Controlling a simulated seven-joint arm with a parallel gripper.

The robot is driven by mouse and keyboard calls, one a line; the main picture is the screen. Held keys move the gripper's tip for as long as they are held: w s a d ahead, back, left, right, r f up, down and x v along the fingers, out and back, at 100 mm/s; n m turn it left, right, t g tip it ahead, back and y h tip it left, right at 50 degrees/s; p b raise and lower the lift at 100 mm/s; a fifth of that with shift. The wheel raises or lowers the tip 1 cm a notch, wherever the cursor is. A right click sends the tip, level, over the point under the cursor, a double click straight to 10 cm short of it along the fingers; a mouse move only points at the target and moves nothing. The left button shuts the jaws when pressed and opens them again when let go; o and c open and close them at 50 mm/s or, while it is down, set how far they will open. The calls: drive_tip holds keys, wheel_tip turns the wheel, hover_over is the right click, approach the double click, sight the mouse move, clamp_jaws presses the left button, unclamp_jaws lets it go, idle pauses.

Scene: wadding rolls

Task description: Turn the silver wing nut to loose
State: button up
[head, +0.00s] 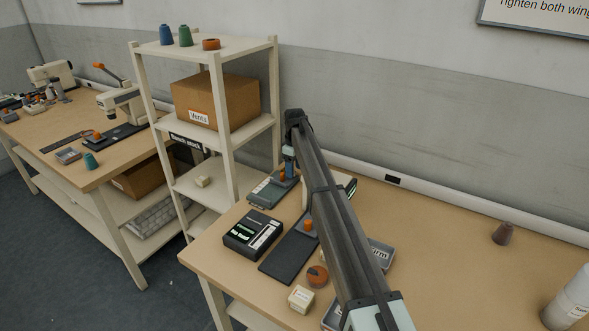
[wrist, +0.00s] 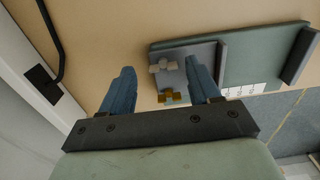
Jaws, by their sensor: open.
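The silver wing nut (wrist: 163,66) shows in the wrist view on a grey plate (wrist: 203,50) at the edge of a grey-green fixture (wrist: 262,50). A brass-coloured wing nut (wrist: 172,97) sits close by, nearer my gripper's palm in the picture. My gripper (wrist: 160,65) is open, its two blue fingers apart, and the silver nut appears between the fingertips; contact or height above it cannot be told. In the head view my gripper (head: 290,172) points down over the fixture (head: 268,192) at the bench's back left, and the wing nuts cannot be made out there.
A black device (head: 252,234), a dark mat (head: 288,260), an orange roll (head: 317,276) and a small cream box (head: 301,298) lie in front. A shelf unit (head: 228,115) stands just left.

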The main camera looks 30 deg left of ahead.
sight(295, 174)
wheel_tip(295, 174, up, 13)
idle(0.5)
drive_tip(key=shift+s, duration=0.1)
idle(0.3)
